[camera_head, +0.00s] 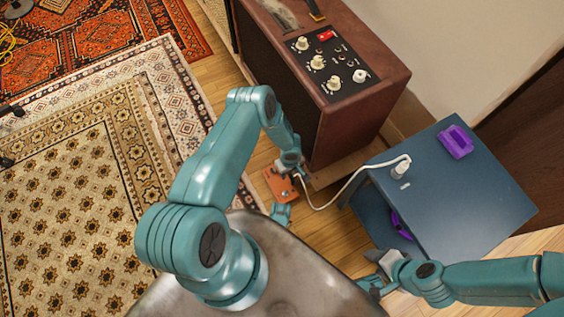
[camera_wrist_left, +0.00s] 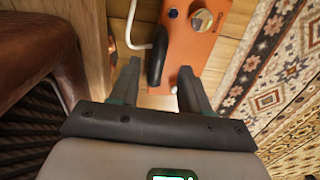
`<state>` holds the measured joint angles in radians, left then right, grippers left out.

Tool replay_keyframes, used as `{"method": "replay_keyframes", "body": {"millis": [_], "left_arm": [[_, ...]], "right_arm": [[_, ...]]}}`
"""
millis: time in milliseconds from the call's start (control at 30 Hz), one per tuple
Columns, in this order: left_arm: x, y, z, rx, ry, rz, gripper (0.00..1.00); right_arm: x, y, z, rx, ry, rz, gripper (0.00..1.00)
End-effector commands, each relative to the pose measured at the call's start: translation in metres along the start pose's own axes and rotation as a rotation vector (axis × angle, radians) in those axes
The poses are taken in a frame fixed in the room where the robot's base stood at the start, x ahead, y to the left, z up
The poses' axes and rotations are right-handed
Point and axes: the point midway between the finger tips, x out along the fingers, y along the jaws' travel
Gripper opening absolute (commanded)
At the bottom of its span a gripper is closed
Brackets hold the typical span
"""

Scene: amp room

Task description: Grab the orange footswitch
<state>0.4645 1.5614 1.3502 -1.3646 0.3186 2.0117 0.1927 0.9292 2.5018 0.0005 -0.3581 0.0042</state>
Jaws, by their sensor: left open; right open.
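The orange footswitch (camera_head: 279,184) lies on the wooden floor beside the amplifier. In the left wrist view the orange footswitch (camera_wrist_left: 194,50) shows a round metal button, a small blue knob and a black plug on its left side. My left gripper (camera_head: 297,174) is just above it and partly covers it. In the left wrist view my left gripper (camera_wrist_left: 159,75) is open and empty. Its right finger overlaps the near end of the footswitch; its left finger is over bare floor. My right gripper (camera_head: 368,271) is open and empty near the blue table.
A brown amplifier (camera_head: 328,120) stands right behind the footswitch. A white cable (camera_head: 340,190) runs from the blue table (camera_head: 480,205) to the footswitch area. Purple objects (camera_head: 455,141) are on and under the table. Patterned rugs (camera_head: 80,200) cover the left floor.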

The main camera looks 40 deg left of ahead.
Motion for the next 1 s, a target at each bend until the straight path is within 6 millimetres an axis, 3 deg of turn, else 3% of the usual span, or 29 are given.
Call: {"method": "replay_keyframes", "body": {"millis": [33,200,433,467,600,1000], "left_arm": [[0.016,0.002,-0.001,0.001,0.000,0.000,0.47],[0.040,0.004,-0.002,0.001,-0.002,0.000,0.47],[0.038,0.005,-0.002,0.001,-0.001,0.001,0.47],[0.038,0.005,-0.002,0.001,-0.001,0.001,0.43],[0.038,0.004,-0.002,0.001,-0.001,0.001,0.00],[0.038,0.004,-0.002,0.001,-0.001,0.001,0.00]], "right_arm": [[0.014,0.006,-0.002,0.005,0.005,0.001,0.51],[0.030,0.015,-0.009,0.014,0.024,0.002,0.51],[0.027,0.014,-0.010,0.014,0.029,0.002,0.51],[0.027,0.014,-0.010,0.014,0.029,0.002,0.51],[0.027,0.014,-0.010,0.014,0.029,0.002,0.51],[0.027,0.014,-0.010,0.013,0.028,0.002,0.51]]}}
